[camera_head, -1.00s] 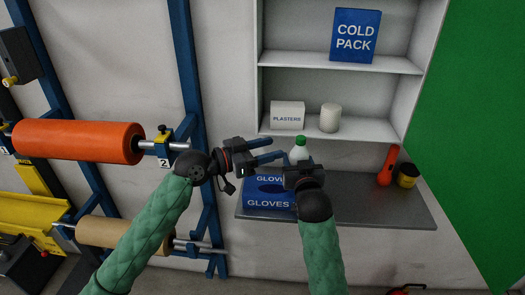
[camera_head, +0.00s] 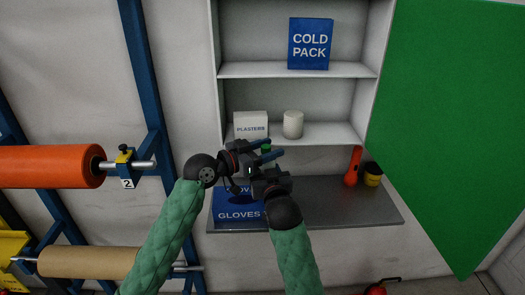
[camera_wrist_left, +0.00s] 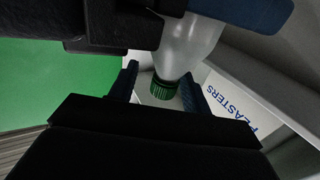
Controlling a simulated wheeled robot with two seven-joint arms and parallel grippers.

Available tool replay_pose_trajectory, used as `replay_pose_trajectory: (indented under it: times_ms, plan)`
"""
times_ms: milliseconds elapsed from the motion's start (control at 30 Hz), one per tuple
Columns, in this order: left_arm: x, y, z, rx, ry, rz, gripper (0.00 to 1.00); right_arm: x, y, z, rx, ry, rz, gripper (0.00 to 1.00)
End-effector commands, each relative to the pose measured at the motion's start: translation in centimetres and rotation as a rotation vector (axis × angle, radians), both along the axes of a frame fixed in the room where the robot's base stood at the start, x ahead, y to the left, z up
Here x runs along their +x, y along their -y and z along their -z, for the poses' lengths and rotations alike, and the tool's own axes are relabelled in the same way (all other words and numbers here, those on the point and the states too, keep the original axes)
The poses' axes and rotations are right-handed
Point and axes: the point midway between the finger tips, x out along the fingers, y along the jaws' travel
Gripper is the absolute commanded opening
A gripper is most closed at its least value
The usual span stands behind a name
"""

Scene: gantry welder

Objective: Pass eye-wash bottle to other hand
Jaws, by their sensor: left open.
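The eye-wash bottle is translucent white with a green cap (camera_head: 266,149). In the head view most of it is hidden behind my grippers. The left wrist view shows its body (camera_wrist_left: 190,45) and cap, with the cap toward my left gripper. My right gripper (camera_head: 268,180) is shut on the bottle's body, below the cap; its fingertips are largely hidden. My left gripper (camera_head: 272,150) is open, its two blue fingers on either side of the cap end. In the left wrist view a gap shows between these fingers (camera_wrist_left: 160,88) and the cap.
Behind is a white shelf unit (camera_head: 300,70) with a cold pack box (camera_head: 310,44), a plasters box (camera_head: 250,125) and a white cylinder (camera_head: 293,124). Below, a grey ledge (camera_head: 330,205) holds a blue gloves box (camera_head: 235,208), an orange torch-like item (camera_head: 353,167) and a yellow-black jar (camera_head: 372,174).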

Motion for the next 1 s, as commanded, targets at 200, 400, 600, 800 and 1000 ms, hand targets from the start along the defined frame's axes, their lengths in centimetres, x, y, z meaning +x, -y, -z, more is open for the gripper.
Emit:
replay_pose_trajectory:
  times_ms: [200, 400, 600, 800, 1000]
  plan:
    - [0.01, 0.03, 0.00, 0.000, 0.000, 0.000, 0.48, 0.00, 0.00, -0.06, 0.000, 0.001, 0.000, 0.19]
    - [-0.01, 0.04, 0.01, 0.000, 0.000, 0.000, 0.11, 0.00, 0.00, -0.06, 0.000, 0.001, 0.000, 0.18]
    - [-0.06, 0.07, -0.05, -0.001, 0.000, 0.001, 0.00, 0.02, 0.00, -0.06, 0.000, 0.001, 0.000, 0.67]
    - [-0.02, 0.04, -0.05, -0.001, 0.000, 0.001, 0.00, 0.01, 0.00, -0.03, 0.000, 0.000, 0.000, 0.75]
    - [-0.01, 0.02, -0.05, -0.001, 0.000, 0.000, 0.00, -0.30, 0.06, 0.01, 0.000, 0.000, 0.000, 0.75]
